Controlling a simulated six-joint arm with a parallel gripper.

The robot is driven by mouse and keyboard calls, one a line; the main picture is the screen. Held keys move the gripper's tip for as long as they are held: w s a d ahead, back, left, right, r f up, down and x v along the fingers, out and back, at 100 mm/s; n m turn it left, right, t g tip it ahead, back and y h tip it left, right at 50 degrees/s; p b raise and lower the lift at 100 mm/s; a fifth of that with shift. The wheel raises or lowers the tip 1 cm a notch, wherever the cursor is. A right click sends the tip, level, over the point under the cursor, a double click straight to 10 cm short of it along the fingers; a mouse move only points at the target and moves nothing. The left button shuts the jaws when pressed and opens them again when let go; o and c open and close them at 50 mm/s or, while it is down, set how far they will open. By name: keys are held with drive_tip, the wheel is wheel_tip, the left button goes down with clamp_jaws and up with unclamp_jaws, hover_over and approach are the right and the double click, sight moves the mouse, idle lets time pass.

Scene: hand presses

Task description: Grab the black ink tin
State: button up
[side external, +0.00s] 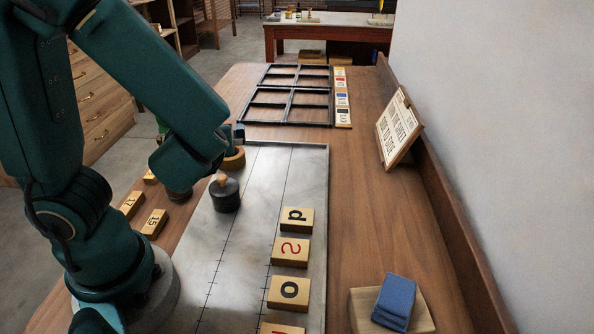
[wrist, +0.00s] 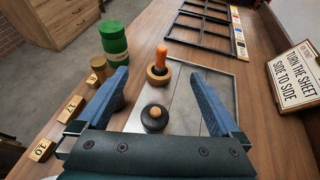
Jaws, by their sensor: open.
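A dark round tin with a pale knob on top, which looks like the black ink tin (side external: 226,196), stands upright on the grey metal slab (side external: 262,215). It also shows in the wrist view (wrist: 154,118), low between the jaws in the picture and touching neither finger. My gripper (wrist: 160,72) is open and empty, with its blue fingers spread wide. In the side view my arm hides most of it. A wooden round piece with an orange handle (wrist: 160,66) stands farther off, between the fingertips in the wrist picture.
A green tin (wrist: 114,42) and numbered wooden blocks (wrist: 72,109) stand left of the slab. Letter blocks (side external: 291,251) line its right part. A black divided frame (side external: 290,88) lies beyond. A sign (side external: 398,128) and a blue pad (side external: 394,302) are at the right.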

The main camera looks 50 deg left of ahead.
sight(223, 194)
wheel_tip(223, 194, down, 13)
drive_tip(key=shift+f, duration=0.15)
drive_tip(key=shift+x, duration=2.6)
clamp_jaws()
